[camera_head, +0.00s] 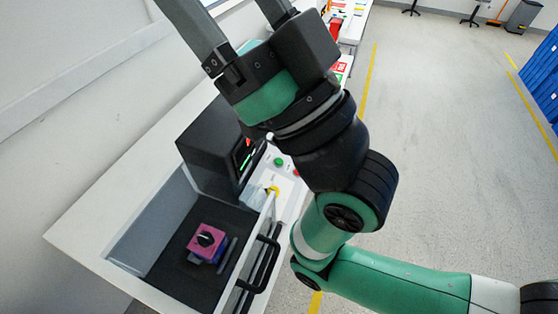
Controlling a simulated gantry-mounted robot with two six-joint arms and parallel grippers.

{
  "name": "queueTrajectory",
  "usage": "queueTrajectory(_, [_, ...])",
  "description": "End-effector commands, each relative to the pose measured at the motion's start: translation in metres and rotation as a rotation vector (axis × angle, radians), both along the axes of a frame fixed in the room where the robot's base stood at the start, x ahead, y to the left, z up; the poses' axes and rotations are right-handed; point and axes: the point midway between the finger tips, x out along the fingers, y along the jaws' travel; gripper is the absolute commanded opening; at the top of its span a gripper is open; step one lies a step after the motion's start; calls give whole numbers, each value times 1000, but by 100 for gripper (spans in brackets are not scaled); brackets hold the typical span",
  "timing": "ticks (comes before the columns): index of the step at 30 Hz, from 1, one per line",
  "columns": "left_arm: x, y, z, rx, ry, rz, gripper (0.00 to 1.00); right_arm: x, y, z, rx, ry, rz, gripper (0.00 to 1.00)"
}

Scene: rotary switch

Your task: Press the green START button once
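A small green button (278,161) sits on the pale control panel beside the black machine, with a small red button (296,173) close to it. Lettering there is too small to read. My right gripper (236,12) reaches up past the panel towards the top edge, its two fingers wide apart and nothing visible between them. Its fingertips are cut off by the frame. The wrist of my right arm hides part of the machine and bench behind it. The gripper is apart from the green button in the picture. My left gripper is not in view.
A black machine (212,140) with a lit display stands on the white bench (92,225). A magenta switch box (206,241) with a black knob lies on a dark mat in a recess. A yellow part (273,190) and a black handle (262,268) are near.

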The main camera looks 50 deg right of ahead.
Motion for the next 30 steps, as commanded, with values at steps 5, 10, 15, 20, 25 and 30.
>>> queueTrajectory(5, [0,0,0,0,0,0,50,0,0,0,0,0,0,45])
queueTrajectory(10, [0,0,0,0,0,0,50,0,0,0,0,0,0,14])
queueTrajectory(15, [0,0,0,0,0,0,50,0,0,0,0,0,0,0])
queueTrajectory(20, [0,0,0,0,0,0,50,0,0,0,0,0,0,0])
queueTrajectory(25, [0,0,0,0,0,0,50,0,0,0,0,0,0,0])
queueTrajectory(30, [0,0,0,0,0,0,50,0,0,0,0,0,0,0])
